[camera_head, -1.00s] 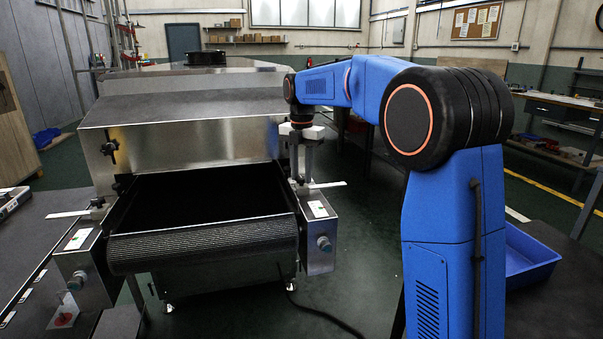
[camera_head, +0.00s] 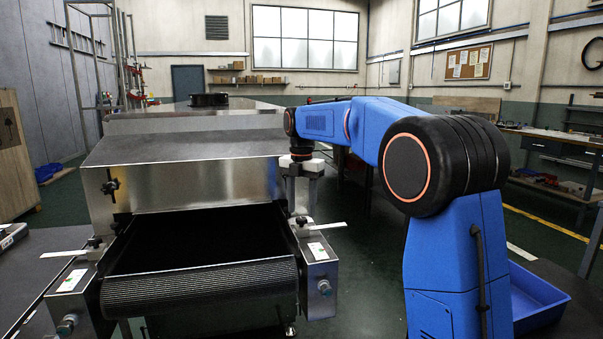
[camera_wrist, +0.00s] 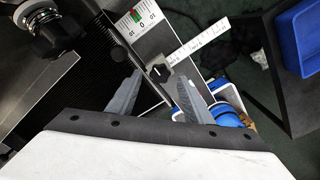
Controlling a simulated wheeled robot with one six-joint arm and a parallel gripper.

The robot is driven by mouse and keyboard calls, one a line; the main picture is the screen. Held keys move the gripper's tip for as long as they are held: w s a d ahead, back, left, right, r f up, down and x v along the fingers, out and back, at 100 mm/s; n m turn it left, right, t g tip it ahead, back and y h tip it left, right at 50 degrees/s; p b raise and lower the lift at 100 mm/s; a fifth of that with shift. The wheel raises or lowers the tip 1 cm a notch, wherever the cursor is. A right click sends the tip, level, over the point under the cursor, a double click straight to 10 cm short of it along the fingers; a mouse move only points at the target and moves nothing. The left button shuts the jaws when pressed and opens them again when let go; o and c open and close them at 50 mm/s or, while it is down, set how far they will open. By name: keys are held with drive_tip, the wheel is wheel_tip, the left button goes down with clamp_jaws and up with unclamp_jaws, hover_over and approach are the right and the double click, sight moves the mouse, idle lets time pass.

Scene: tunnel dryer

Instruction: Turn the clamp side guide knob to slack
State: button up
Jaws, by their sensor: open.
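A small black clamp knob (camera_head: 302,221) sits on the right side rail of the dryer's infeed, at the inner end of a white ruler strip (camera_head: 330,226). My gripper (camera_head: 303,200) points down just above it. In the wrist view my gripper's two grey fingers (camera_wrist: 160,77) are apart, and the black knob (camera_wrist: 160,71) shows between and just beyond their tips. I cannot tell whether they touch it. The ruler (camera_wrist: 203,38) runs from the knob to the upper right. A white scale with green and red marks (camera_wrist: 139,21) lies beside it.
The dark conveyor belt (camera_head: 200,285) lies left of my gripper, under the steel hood (camera_head: 180,175). A matching knob (camera_head: 95,242) is on the left rail. A larger black knob (camera_wrist: 52,33) is close by in the wrist view. A blue bin (camera_head: 535,295) stands right.

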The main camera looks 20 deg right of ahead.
sight(301, 219)
wheel_tip(301, 219, up, 15)
idle(0.4)
drive_tip(key=shift+f, duration=0.15)
drive_tip(key=s+d+f+m+t, duration=0.1)
drive_tip(key=s+d+f+m, duration=0.15)
drive_tip(key=s+m, duration=0.4)
drive_tip(key=s+d+f+m+t, duration=0.1)
drive_tip(key=s+f+m, duration=0.2)
drive_tip(key=s, duration=0.6)
drive_tip(key=s+d+f+m, duration=0.1)
drive_tip(key=s+f+m, duration=0.1)
drive_tip(key=s+m, duration=0.4)
drive_tip(key=s+d+f+m+t, duration=0.2)
drive_tip(key=s+f+m, duration=0.9)
drive_tip(key=s+f, duration=1)
drive_tip(key=shift+s+d+f+m+t, duration=0.2)
drive_tip(key=shift+s+m+t, duration=0.2)
drive_tip(key=shift+s, duration=0.3)
